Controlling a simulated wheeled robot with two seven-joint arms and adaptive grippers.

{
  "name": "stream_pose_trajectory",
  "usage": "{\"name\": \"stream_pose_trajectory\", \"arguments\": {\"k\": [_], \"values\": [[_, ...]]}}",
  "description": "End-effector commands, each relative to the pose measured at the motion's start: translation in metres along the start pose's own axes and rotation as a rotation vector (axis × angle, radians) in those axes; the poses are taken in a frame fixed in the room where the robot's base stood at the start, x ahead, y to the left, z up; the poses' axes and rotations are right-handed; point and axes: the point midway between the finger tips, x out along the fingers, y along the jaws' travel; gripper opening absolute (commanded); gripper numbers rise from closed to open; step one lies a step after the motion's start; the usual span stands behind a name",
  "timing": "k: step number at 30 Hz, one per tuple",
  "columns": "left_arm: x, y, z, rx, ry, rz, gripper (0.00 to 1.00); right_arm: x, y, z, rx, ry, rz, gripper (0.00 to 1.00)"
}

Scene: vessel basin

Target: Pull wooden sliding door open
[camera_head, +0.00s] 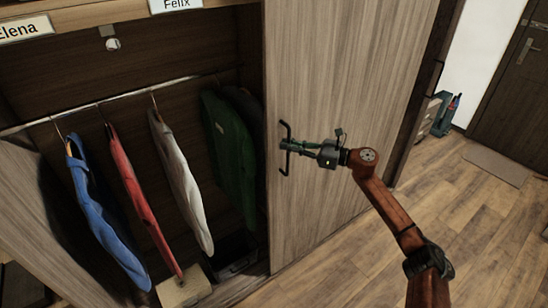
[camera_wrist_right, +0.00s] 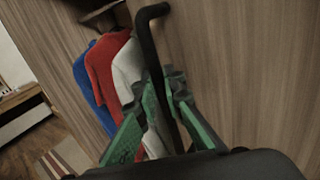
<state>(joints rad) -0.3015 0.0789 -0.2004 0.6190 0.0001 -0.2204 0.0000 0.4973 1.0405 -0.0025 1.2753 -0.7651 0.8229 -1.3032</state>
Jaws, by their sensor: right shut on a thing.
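The wooden sliding door (camera_head: 345,75) is a tall grey-brown panel covering the right part of the wardrobe; its left side is open onto hanging clothes. A black bar handle (camera_head: 285,168) stands upright near the door's left edge. My right gripper (camera_head: 292,147) is shut on the handle around its middle. In the right wrist view the green fingers (camera_wrist_right: 160,100) lie on both sides of the black handle (camera_wrist_right: 152,50), and the door (camera_wrist_right: 235,60) fills the right. My left gripper is not in view.
Blue, red, white and dark green garments hang from a rail (camera_head: 85,107) in the open wardrobe. A box (camera_head: 185,288) sits at its bottom. Wooden floor (camera_head: 450,215) is clear at right, before a dark room door (camera_head: 515,85) and a mat (camera_head: 497,163).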

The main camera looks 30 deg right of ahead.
Motion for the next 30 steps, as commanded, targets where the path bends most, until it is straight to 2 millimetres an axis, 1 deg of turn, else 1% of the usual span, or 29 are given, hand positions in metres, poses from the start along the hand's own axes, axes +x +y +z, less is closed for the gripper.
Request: {"name": "stream_pose_trajectory", "arguments": {"k": [1, 7, 11, 18, 19, 24, 27, 30], "values": [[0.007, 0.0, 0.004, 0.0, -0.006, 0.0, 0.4, -0.003, -0.007, -0.002, -0.003, 0.0, -0.006, 0.0], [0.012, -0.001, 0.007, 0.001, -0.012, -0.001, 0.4, -0.017, -0.022, 0.002, -0.004, -0.003, -0.018, 0.0], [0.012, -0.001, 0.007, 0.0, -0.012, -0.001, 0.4, -0.019, -0.024, 0.004, -0.003, -0.005, -0.019, 0.0], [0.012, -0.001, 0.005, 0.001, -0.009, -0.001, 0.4, -0.015, -0.02, 0.003, -0.003, -0.003, -0.007, 0.0], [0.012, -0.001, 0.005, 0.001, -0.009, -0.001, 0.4, -0.015, -0.02, 0.003, -0.003, -0.003, -0.006, 0.09], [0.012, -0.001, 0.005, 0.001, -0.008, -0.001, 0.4, -0.017, -0.021, 0.002, -0.003, -0.001, -0.01, 0.21], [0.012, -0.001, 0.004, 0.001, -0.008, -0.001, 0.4, -0.018, -0.021, 0.002, -0.003, -0.001, -0.012, 0.27], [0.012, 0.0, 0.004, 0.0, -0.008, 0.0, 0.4, -0.019, -0.022, 0.001, -0.003, 0.0, -0.013, 0.27]]}}
